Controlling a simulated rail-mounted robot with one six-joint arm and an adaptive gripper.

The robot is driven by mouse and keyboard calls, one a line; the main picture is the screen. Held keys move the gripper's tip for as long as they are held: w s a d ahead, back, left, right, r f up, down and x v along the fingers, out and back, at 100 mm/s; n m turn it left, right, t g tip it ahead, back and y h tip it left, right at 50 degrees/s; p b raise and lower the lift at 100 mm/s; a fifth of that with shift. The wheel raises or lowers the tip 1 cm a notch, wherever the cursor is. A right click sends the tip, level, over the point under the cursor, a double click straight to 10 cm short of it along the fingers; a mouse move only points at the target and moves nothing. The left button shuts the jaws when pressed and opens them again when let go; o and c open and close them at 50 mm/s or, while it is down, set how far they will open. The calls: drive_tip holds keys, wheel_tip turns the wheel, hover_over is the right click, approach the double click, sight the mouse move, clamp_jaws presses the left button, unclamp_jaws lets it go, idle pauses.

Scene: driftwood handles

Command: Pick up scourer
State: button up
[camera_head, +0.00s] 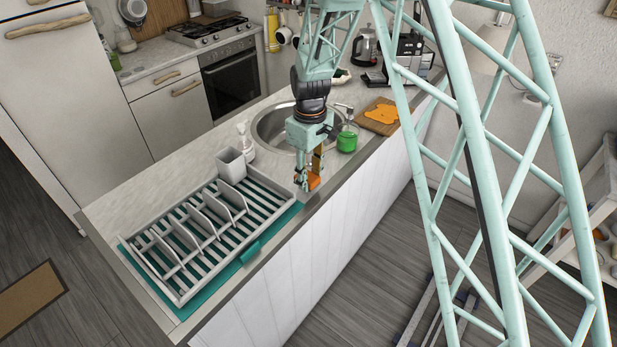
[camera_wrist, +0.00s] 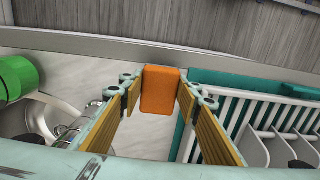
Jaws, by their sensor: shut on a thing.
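The scourer (camera_wrist: 160,90) is an orange block. In the wrist view it sits between the tips of my gripper (camera_wrist: 158,92), with a finger against each side. In the head view my gripper (camera_head: 308,181) points down at the counter between the sink and the dish rack, and the orange scourer (camera_head: 313,181) shows at its fingertips. My gripper is shut on the scourer. Whether the scourer touches the counter or is slightly above it, I cannot tell.
A grey dish rack (camera_head: 208,232) on a teal mat (camera_head: 190,300) lies left of my gripper. A white soap bottle (camera_head: 245,140) and the round sink (camera_head: 270,124) stand behind. A green container (camera_head: 347,138) is to the right. The counter's front edge is close.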

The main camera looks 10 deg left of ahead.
drive_tip(key=s+d, duration=0.3)
drive_tip(key=s, duration=0.3)
drive_tip(key=s+d+r+b, duration=0.1)
drive_tip(key=s+d, duration=0.2)
drive_tip(key=s, duration=0.3)
drive_tip(key=shift+s+d, duration=0.3)
drive_tip(key=shift+r, duration=0.15)
drive_tip(key=shift+b, duration=0.3)
drive_tip(key=shift+c, duration=0.7)
drive_tip(key=w+d+f+m+b, duration=0.3)
drive_tip(key=d+f+m, duration=0.1)
drive_tip(key=d, duration=0.6)
drive_tip(key=w+d+f+m+b, duration=0.3)
drive_tip(key=d+f, duration=0.4)
drive_tip(key=d, duration=0.3)
drive_tip(key=w+d+f+m+b, duration=0.4)
drive_tip(key=d+f+m, duration=0.2)
drive_tip(key=d, duration=0.5)
drive_tip(key=shift+w, duration=0.25)
drive_tip(key=shift+w, duration=0.1)
